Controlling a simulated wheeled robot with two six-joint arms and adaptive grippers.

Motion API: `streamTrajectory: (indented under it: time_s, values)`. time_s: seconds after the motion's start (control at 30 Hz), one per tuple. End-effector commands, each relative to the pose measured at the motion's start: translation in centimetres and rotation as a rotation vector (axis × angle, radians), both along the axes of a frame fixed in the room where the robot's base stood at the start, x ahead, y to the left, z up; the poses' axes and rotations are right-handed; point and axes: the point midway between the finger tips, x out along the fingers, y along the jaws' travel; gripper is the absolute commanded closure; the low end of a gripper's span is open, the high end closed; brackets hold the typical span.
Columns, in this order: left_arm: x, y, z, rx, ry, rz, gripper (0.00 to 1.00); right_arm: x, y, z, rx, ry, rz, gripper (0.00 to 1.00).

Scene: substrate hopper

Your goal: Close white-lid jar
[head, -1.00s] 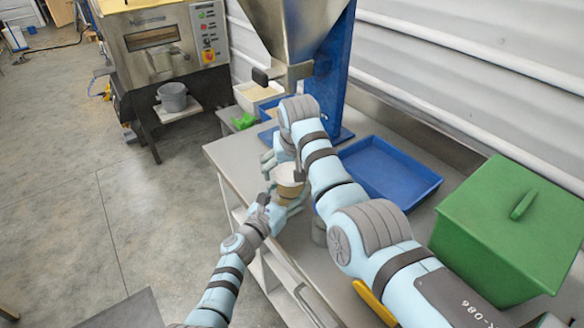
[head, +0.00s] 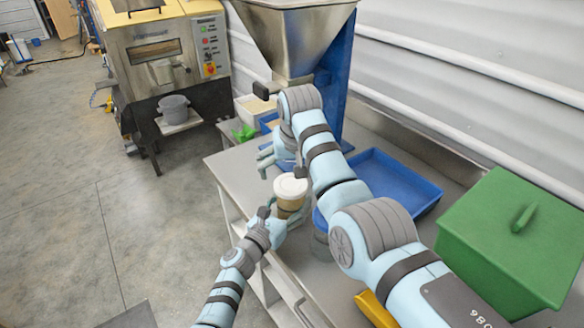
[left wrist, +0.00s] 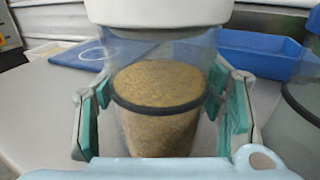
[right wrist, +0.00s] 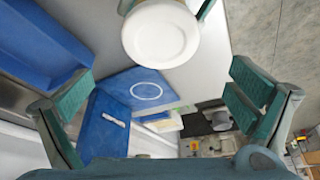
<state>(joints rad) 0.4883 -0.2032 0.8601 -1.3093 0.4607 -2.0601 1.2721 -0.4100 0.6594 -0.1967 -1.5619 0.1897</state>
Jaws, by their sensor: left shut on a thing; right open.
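The jar (head: 288,203) is clear, with brown granular contents (left wrist: 160,85). The white lid (head: 290,187) sits on its top; whether it is fully seated I cannot tell. My left gripper (head: 285,220) is shut around the jar's sides, with a finger at each side in the left wrist view (left wrist: 162,115). My right gripper (head: 268,160) is open and empty, just beyond and left of the lid in the head view. In the right wrist view the lid (right wrist: 160,32) lies at the top, apart from the open right fingers (right wrist: 165,95).
A blue tray (head: 425,200) and a green lidded box (head: 505,245) stand to the right. A steel hopper (head: 295,35) on a blue stand is behind. Another clear vessel (left wrist: 298,105) is right of the jar. A blue mat with a white ring (right wrist: 125,85) lies on the table.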

Motion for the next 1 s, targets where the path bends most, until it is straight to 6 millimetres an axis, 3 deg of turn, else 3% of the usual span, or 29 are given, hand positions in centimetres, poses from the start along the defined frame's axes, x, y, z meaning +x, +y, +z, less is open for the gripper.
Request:
streamTrajectory:
  time_s: [0.27,0.7,1.0]
  values:
    - [0.0,0.0,-0.1,0.000,0.001,-0.001,1.00,0.0,0.0,0.4,0.000,-0.001,0.000,0.00]
    - [0.0,0.0,-0.1,0.000,0.002,0.000,1.00,0.1,0.0,8.4,-0.002,0.000,0.000,0.00]
    - [0.0,0.0,-0.1,0.000,0.002,0.000,1.00,0.1,0.0,10.0,-0.001,0.001,-0.001,0.00]
